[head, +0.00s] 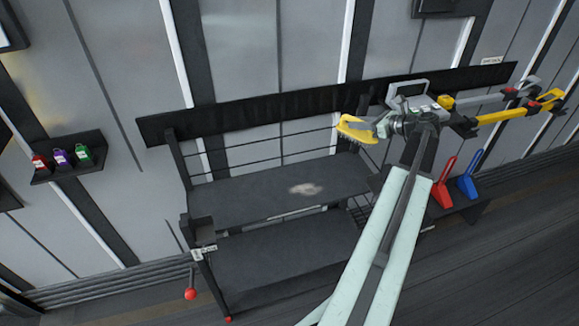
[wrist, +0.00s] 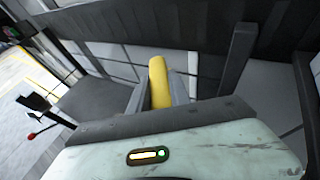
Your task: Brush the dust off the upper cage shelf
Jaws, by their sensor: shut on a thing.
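The upper cage shelf (head: 245,190) is a dark grey board in a black frame. A pale dust patch (head: 306,188) lies on it, right of its middle. My gripper (head: 383,126) is shut on a yellow brush (head: 356,129) with pale bristles. In the head view the brush is above and to the right of the dust, near the shelf's back right corner, and looks apart from the board. In the wrist view the yellow brush handle (wrist: 159,82) stands between the fingers; the bristles are hidden there.
A lower shelf (head: 285,262) lies below. A dark rail (head: 260,108) runs behind the cage. Red (head: 444,184) and blue (head: 469,176) tools stand to the right, below yellow-handled tools (head: 505,116). Small bottles (head: 61,157) sit on a wall shelf at left. A red ball (head: 190,294) hangs at the cage's front left.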

